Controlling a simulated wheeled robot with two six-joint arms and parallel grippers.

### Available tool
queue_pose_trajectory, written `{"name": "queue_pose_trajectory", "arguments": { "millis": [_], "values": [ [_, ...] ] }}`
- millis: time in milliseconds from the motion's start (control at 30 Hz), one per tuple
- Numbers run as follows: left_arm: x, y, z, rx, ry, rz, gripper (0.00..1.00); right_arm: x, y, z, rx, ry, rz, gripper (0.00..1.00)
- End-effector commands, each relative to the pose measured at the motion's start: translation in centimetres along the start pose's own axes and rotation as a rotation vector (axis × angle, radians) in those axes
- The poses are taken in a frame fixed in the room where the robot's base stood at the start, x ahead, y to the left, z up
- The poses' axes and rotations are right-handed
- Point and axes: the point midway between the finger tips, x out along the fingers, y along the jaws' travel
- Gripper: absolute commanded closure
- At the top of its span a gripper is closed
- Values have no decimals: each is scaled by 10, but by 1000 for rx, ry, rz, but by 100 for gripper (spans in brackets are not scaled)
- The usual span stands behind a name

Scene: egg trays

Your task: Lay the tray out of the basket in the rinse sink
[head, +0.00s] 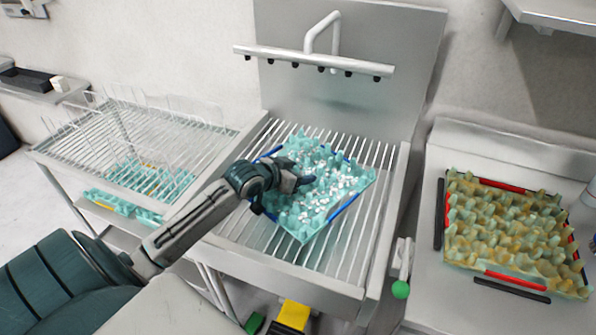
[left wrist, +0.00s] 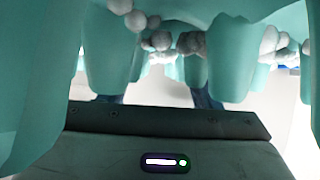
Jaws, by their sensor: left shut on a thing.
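The teal egg tray (head: 345,185) with blue edge strips lies on the slatted grate of the rinse sink (head: 262,232), under the spray bar. White foam-like blobs cover much of its pegs. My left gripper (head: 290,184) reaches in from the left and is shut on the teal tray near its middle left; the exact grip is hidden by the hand. In the left wrist view the tray's teal pegs (left wrist: 110,45) and white blobs fill the space just beyond the gripper (left wrist: 165,120). My right gripper is out of view.
The spray bar (head: 315,60) spans above the sink. A wire rack (head: 100,150) stands on the left, with teal trays (head: 118,203) below it. A yellowed, dirty tray (head: 505,225) with red strips lies on the right counter. A green-knobbed lever (head: 400,289) is at the sink's right front.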

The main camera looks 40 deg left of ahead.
Motion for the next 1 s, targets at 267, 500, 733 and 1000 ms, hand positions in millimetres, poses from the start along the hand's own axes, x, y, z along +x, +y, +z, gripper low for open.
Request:
{"name": "queue_pose_trajectory", "arguments": {
  "millis": [267, 500, 733, 1000],
  "values": [
    [1, 0, 1, 1, 0, 0, 35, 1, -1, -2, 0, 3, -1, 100],
    [1, 0, 1, 1, 0, 0, 21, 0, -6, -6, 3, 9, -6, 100],
    [-4, -1, -1, 4, 0, -1, 21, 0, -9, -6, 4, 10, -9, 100],
    [-36, -1, 0, 10, -2, -2, 21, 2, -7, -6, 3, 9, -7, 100]
  ]
}}
